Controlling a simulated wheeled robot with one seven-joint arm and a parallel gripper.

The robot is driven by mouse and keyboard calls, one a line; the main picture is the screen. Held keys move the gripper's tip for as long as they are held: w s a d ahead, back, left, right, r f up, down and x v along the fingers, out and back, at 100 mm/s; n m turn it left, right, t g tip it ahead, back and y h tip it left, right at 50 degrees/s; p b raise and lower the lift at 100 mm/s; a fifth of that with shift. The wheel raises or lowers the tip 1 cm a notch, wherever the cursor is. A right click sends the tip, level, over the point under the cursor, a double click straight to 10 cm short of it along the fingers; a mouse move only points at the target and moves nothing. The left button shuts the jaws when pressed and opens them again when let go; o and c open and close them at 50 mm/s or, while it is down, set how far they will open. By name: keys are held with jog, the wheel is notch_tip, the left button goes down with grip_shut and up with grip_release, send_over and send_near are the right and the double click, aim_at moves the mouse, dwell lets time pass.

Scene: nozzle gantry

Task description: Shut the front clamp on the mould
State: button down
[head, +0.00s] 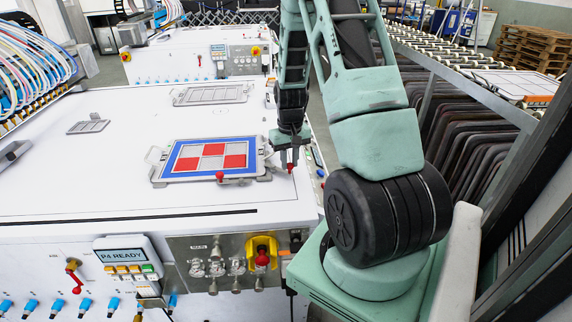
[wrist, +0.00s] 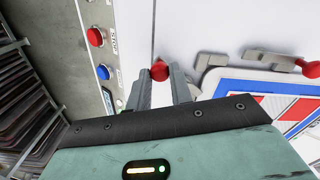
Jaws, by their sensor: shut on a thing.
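The mould (head: 211,157) is a framed plate with a blue border and red and white squares, lying flat on the white table. It also shows in the wrist view (wrist: 282,95). Along its front edge is a grey clamp (head: 240,181) with a red tip near the frame. This clamp shows in the wrist view (wrist: 272,57) too. My gripper (head: 291,162) points down just right of the mould's front right corner. Its fingers are shut on a red knob (wrist: 160,71). How the knob joins the clamp is hidden by the fingers.
Grey frames (head: 210,94) lie farther back on the table (head: 70,180). A red and a blue button (wrist: 103,72) sit along the table's right edge, close to my gripper. The front panel has a display (head: 124,256) and valves. A rack of dark panels (head: 465,130) stands at right.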

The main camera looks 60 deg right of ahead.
jog(key=d+n, duration=0.1)
jog(key=n, duration=0.1)
jog(key=d+n, duration=0.1)
jog(key=n, duration=0.1)
jog(key=shift+w+d, duration=0.15)
jog(key=shift+w, duration=0.15)
jog(key=shift+w+d+n+p, duration=0.2)
jog(key=shift+d+n+p, duration=0.1)
jog(key=shift+n, duration=0.5)
jog(key=shift+w+d+n+p, duration=0.2)
jog(key=shift+d+n+p, duration=0.1)
jog(key=shift+n, duration=0.5)
jog(key=c, duration=1.3)
grip_release()
jog(key=shift+d, duration=0.1)
jog(key=shift+o, duration=0.2)
notch_tip(320, 180, up, 18)
jog(key=b, duration=0.1)
jog(key=shift+f+b, duration=0.25)
jog(key=shift+b, duration=0.05)
jog(key=shift+w, duration=0.1)
